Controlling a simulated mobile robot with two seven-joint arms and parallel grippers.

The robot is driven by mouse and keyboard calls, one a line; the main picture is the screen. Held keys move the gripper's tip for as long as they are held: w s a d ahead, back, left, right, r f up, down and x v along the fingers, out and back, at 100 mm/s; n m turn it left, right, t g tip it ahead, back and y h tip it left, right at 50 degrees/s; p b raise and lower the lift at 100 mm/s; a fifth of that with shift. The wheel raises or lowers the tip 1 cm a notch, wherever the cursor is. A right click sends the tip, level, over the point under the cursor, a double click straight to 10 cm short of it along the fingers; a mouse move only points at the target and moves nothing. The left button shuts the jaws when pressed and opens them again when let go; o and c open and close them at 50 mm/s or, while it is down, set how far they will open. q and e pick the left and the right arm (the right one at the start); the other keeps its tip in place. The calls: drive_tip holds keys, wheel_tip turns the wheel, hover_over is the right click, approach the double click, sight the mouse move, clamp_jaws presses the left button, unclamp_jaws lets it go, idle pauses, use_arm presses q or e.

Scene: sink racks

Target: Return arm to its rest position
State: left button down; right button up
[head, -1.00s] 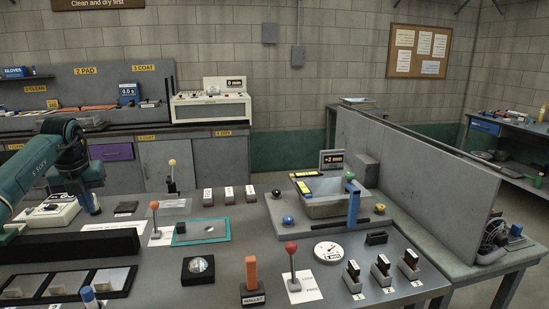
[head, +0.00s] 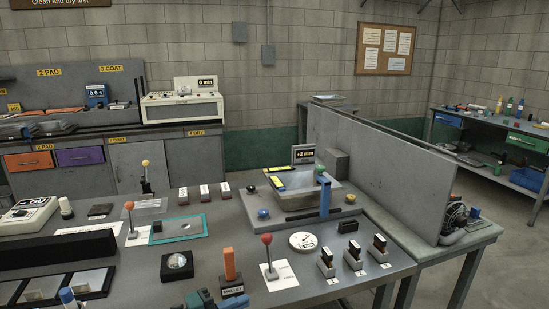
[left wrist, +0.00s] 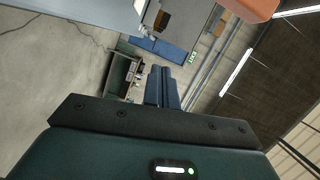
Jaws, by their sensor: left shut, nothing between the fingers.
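My left gripper shows in the left wrist view (left wrist: 163,86). Its two blue fingers are closed together with nothing between them. My right gripper is in neither view.
The grey bench carries a red-knobbed lever (head: 267,240), a round dial (head: 303,241), a black block with a glass disc (head: 177,266) and a teal frame (head: 178,228). A grey partition (head: 380,165) stands at the right.

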use_arm(q)
drive_tip(key=s+a+f+n+y, duration=0.2)
drive_tip(key=s+f+n+y, duration=0.1)
drive_tip(key=s+n, duration=0.5)
drive_tip(key=s+a+f+n+y, duration=0.2)
drive_tip(key=s+f+n+y, duration=0.2)
drive_tip(key=s+f+n, duration=0.2)
drive_tip(key=s+a+f+n+t+y, duration=0.1)
drive_tip(key=s+f+n+y, duration=0.3)
drive_tip(key=s+n, duration=0.6)
drive_tip(key=shift+s+a+f, duration=0.2)
drive_tip(key=shift+a+f, duration=0.3)
drive_tip(key=shift+a, duration=0.2)
